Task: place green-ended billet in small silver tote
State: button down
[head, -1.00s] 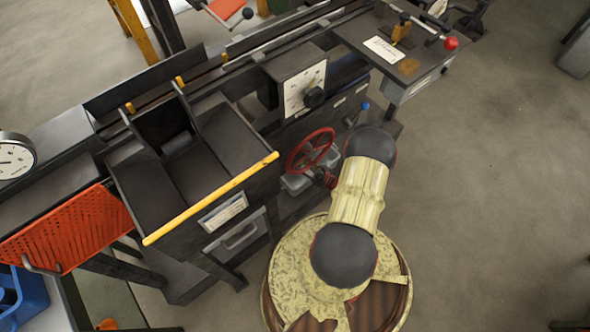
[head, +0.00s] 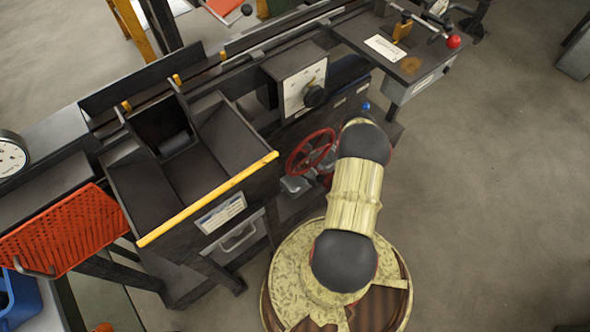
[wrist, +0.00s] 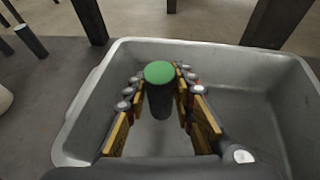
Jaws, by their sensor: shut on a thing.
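The green-ended billet (wrist: 160,98) is a dark cylinder with a green end disc, standing roughly upright in the wrist view. My gripper (wrist: 158,80) has its yellow-padded fingers on both sides of the billet, shut on it. The small silver tote (wrist: 270,92), a grey open bin with a raised rim, lies around and below the billet in the wrist view. The billet appears over or within the tote's opening; I cannot tell whether its lower end touches the floor of the tote. In the head view my gripper is hidden.
In the head view a dark machine with a yellow-edged chute (head: 215,198) stands left of my arm, with a red handwheel (head: 311,152) close to it. An orange perforated rack (head: 65,232) is at far left. Open floor (head: 490,200) lies to the right.

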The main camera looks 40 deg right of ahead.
jog(key=shift+w+r+g, duration=0.15)
jog(key=shift+w+g, duration=0.1)
jog(key=shift+g, duration=0.15)
jog(key=shift+f+b, duration=0.7)
jog(key=shift+f, duration=0.75)
jog(key=c, duration=1.6)
grip_release()
jog(key=shift+s+f, duration=0.1)
jog(key=shift+f, duration=0.05)
jog(key=shift+o, duration=0.5)
jog(key=p+v, duration=0.4)
jog(key=v, duration=0.8)
